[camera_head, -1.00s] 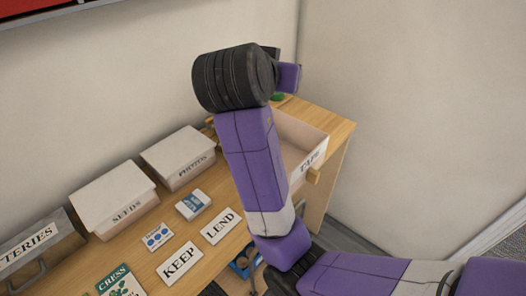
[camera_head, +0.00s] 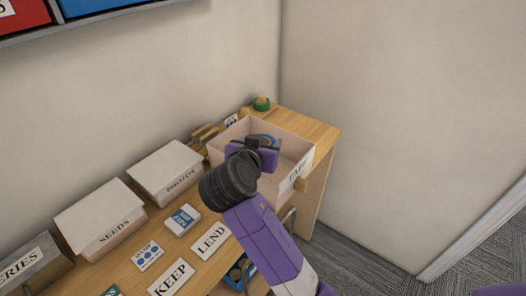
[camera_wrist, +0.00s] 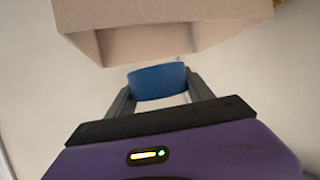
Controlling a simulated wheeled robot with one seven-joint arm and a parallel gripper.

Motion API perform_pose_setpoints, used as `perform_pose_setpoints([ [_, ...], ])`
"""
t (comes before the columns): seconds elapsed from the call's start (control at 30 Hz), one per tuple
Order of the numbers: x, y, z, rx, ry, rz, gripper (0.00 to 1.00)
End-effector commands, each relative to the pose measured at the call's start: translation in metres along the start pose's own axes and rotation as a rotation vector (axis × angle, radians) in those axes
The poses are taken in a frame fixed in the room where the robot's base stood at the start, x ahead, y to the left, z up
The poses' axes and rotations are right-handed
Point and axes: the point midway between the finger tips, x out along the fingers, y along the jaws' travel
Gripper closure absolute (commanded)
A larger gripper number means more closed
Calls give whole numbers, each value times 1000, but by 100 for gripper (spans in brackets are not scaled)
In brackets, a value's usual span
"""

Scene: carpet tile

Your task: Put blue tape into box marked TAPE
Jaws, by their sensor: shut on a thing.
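The blue tape (camera_wrist: 157,79) is held between the two fingers of my gripper (camera_wrist: 158,92) in the wrist view. In the head view only part of the tape (camera_head: 264,138) shows beyond my gripper (camera_head: 258,148). The open, pale cardboard box (camera_head: 300,150) has a label on its front, partly readable as TAPE. My gripper is at the box's opening in the head view, and my wrist hides its near left corner. The box (camera_wrist: 180,38) also shows just beyond the tape in the wrist view. I cannot tell how high the tape is over the rim.
Lidded boxes marked SEEDS (camera_head: 100,215) and PHOTOS (camera_head: 165,170) stand along the wall. A green item (camera_head: 262,103) stands behind the box.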

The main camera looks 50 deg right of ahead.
Motion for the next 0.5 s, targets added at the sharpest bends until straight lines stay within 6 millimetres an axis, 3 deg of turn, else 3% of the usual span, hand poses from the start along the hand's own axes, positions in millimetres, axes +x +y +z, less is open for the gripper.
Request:
perform_pose_setpoints([
  [0.2,11,0,28,-4,-1,1,81],
  [0.5,12,0,30,-1,0,0,81],
])
